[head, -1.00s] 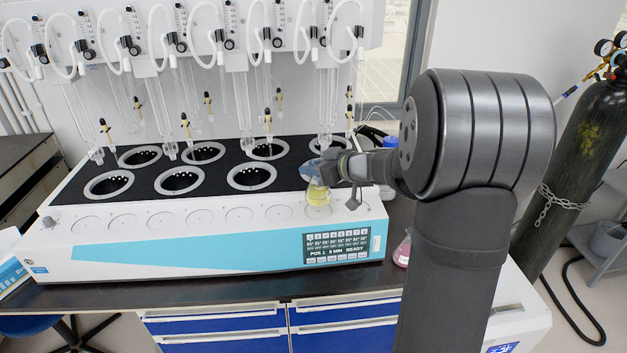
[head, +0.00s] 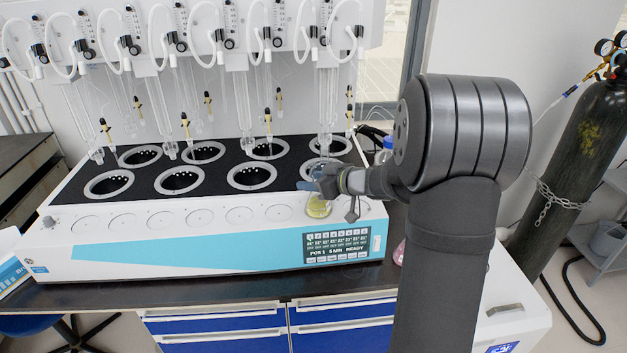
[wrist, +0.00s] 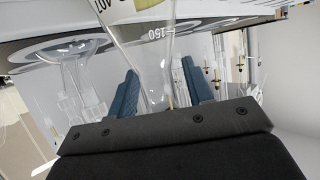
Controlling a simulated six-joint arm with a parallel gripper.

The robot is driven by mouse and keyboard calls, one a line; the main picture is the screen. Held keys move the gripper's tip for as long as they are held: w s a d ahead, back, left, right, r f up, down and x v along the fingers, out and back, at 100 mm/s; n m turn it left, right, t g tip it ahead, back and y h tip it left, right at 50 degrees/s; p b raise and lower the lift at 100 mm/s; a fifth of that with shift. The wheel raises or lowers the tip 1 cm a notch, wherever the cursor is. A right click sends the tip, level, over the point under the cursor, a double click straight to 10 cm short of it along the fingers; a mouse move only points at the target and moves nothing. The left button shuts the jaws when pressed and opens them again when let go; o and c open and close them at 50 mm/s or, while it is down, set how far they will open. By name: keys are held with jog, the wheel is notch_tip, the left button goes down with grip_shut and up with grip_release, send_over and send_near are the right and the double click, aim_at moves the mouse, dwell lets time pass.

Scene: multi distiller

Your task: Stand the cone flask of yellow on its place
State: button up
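The cone flask with yellow liquid (head: 319,207) is upright at the right end of the white front ledge (head: 180,240) of the distiller. My gripper (head: 318,180) is around its neck, with blue finger pads on either side. In the wrist view the clear flask (wrist: 150,35) shows graduation marks, with yellow at the top edge, and its neck lies between the pads of my gripper (wrist: 160,78). The ledge has a row of round marked places; the one at the flask is partly hidden by it. I cannot tell whether the flask's base touches the ledge.
Black-topped wells with pale rings (head: 251,177) lie behind the ledge, with glass tubes (head: 243,110) hanging above. A display (head: 337,246) is below the flask. A blue-capped bottle (head: 385,152) stands behind my arm, and a pink flask (head: 399,253) is mostly hidden by it.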

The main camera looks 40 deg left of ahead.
jog(key=shift+r, duration=0.1)
jog(key=shift+d+r, duration=0.2)
jog(key=shift+d, duration=0.1)
jog(key=v, duration=1.1)
jog(key=shift+d, duration=0.25)
jog(key=shift+a, duration=0.1)
jog(key=x, duration=1.2)
jog(key=shift+s+a+f, duration=0.1)
jog(key=shift+a+f, duration=0.05)
jog(key=shift+a, duration=0.05)
jog(key=shift+d+r, duration=0.25)
jog(key=shift+r, duration=1)
jog(key=shift+a+r, duration=0.1)
jog(key=shift+r, duration=0.35)
